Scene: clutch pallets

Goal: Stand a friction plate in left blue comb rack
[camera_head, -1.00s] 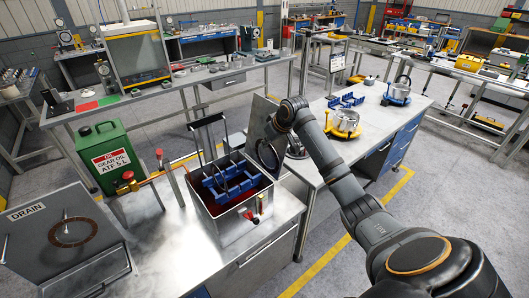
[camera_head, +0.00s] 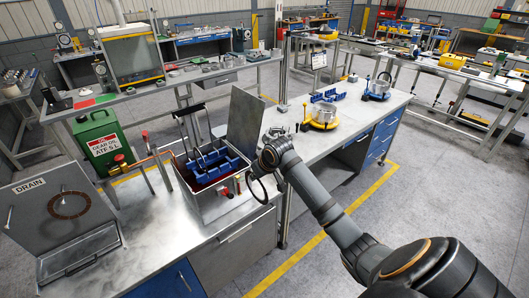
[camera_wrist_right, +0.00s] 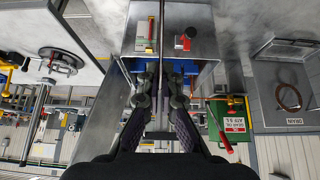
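My right gripper (camera_head: 270,156) is shut on a thin dark friction plate (camera_head: 251,188), which hangs in front of the right side of the metal tank. In the right wrist view the plate (camera_wrist_right: 161,28) shows edge-on between the fingers (camera_wrist_right: 160,88). A blue comb rack (camera_head: 212,166) sits inside the open tank (camera_head: 208,207), left of the gripper. Another blue comb rack (camera_head: 328,96) stands on the right bench, beyond the gripper; whether it is one rack or two is unclear. My left gripper is not in view.
A raised grey panel (camera_head: 245,122) stands behind the tank. A green oil can (camera_head: 100,143) and a DRAIN box (camera_head: 35,215) with a brown ring (camera_head: 69,205) are to the left.

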